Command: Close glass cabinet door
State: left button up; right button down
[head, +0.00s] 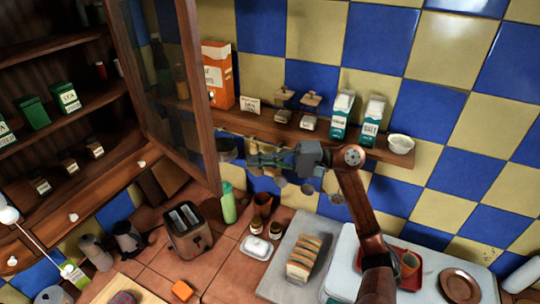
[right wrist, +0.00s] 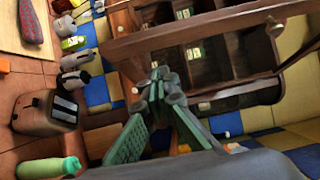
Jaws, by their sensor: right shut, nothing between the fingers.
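The glass cabinet door (head: 198,90) stands open, swung out from the wooden cabinet (head: 70,128) at the left of the head view. It has a dark wood frame with a glass pane. My right gripper (head: 254,157) is just right of the lower part of the door's free edge, with its fingers pointing left. In the right wrist view its green-padded fingers (right wrist: 157,82) meet at the tips, shut and empty. I cannot tell whether they touch the door. My left gripper is not in view.
A wall shelf (head: 350,149) with an orange box (head: 217,75), cartons and a white bowl (head: 401,144) runs behind my right arm. Below are a toaster (head: 187,230), a green bottle (head: 228,203) and a bread rack (head: 303,257). Green tea tins stand inside the cabinet.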

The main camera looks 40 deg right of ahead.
jog(key=w+a+p, duration=0.1)
jog(key=a+p, duration=0.2)
jog(key=a, duration=0.3)
jog(key=shift+w+a, duration=0.3)
jog(key=shift+w, duration=0.1)
